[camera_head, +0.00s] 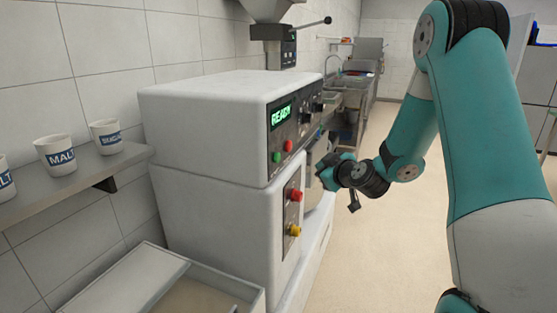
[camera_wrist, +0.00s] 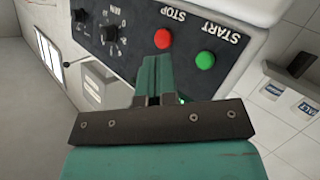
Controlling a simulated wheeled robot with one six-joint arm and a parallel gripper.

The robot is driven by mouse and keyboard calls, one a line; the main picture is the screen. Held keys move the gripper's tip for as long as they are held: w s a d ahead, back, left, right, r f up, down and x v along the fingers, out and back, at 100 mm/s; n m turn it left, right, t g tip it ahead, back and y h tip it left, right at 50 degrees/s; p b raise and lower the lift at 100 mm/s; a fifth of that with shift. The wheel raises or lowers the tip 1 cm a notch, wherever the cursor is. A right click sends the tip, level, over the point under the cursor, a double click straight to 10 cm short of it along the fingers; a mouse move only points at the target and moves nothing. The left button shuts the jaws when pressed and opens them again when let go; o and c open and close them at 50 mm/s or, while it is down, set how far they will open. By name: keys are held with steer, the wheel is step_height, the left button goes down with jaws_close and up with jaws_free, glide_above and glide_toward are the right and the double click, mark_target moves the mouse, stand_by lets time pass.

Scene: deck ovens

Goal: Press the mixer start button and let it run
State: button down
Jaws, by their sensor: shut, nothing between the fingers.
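The white mixer (camera_head: 205,115) stands against the tiled wall, its display (camera_head: 282,114) lit with READY. Below the display are a green start button (camera_head: 277,157) and a red stop button (camera_head: 288,146). The wrist view shows the green button (camera_wrist: 205,60) under START and the red button (camera_wrist: 163,38) under STOP, upside down. My gripper (camera_head: 322,178) is in front of the panel side, at the right of the mixer. In the wrist view its closed fingers (camera_wrist: 155,62) are empty and point toward the panel, nearest the red button in the picture. Whether they touch the panel is not clear.
A red button (camera_head: 296,195) and a yellow button (camera_head: 294,230) sit lower on the mixer's front. Two knobs (camera_wrist: 111,36) share the upper panel. A shelf (camera_head: 80,180) holds labelled cups (camera_head: 56,154) at left. A bin (camera_head: 150,280) stands below. The floor right of the mixer is clear.

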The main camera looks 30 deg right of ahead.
mark_target(277, 158)
steer(key=shift+r, duration=0.1)
steer(key=w+a+p, duration=0.5)
steer(key=w+p, duration=0.2)
steer(key=p, duration=0.4)
steer(key=shift+a, duration=0.25)
stand_by(2.0)
steer(key=shift+w+a+p, duration=0.3)
steer(key=shift+w+p, duration=0.1)
steer(key=shift+p, duration=0.05)
